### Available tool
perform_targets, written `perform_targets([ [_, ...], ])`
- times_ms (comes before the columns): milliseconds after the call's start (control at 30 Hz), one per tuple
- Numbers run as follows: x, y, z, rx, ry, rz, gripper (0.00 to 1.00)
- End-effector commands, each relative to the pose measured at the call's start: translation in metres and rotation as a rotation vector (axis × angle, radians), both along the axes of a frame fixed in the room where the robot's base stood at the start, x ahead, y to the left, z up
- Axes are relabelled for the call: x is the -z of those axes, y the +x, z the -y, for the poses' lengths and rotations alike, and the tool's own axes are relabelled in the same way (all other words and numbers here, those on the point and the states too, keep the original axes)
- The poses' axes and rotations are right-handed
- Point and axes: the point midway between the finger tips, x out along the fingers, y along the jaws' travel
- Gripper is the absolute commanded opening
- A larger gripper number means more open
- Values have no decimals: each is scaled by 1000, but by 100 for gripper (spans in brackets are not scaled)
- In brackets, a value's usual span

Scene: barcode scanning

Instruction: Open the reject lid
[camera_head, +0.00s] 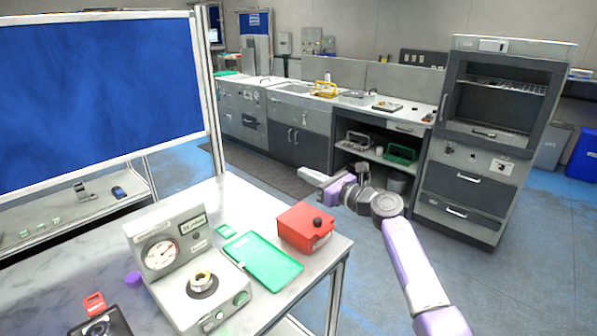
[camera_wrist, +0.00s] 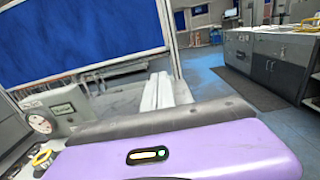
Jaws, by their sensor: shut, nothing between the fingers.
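A red box (camera_head: 300,236) stands near the right corner of the table. Its red top, the lid, carries a black knob (camera_head: 317,221) and looks closed. Small print shows on the side of the box. My gripper (camera_head: 308,176) is in the air, above and beyond the box in the head view, and apart from it. Its two pale fingers lie together, shut and empty, and also show in the wrist view (camera_wrist: 167,88). The red box cannot be made out in the wrist view.
A green tray (camera_head: 262,262) lies left of the box. A grey device with a round gauge (camera_head: 161,255) stands left of the tray; a purple cap (camera_head: 133,278) lies beside it. A blue panel (camera_head: 95,100) rises behind the table. Open floor lies to the right.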

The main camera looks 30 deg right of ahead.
Motion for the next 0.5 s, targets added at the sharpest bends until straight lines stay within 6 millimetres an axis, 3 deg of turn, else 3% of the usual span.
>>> perform_targets([
  [200, 1, -24, 6, 0, 0, 0, 0],
  [500, 1, -29, 7, -2, 8, -2, 0],
])
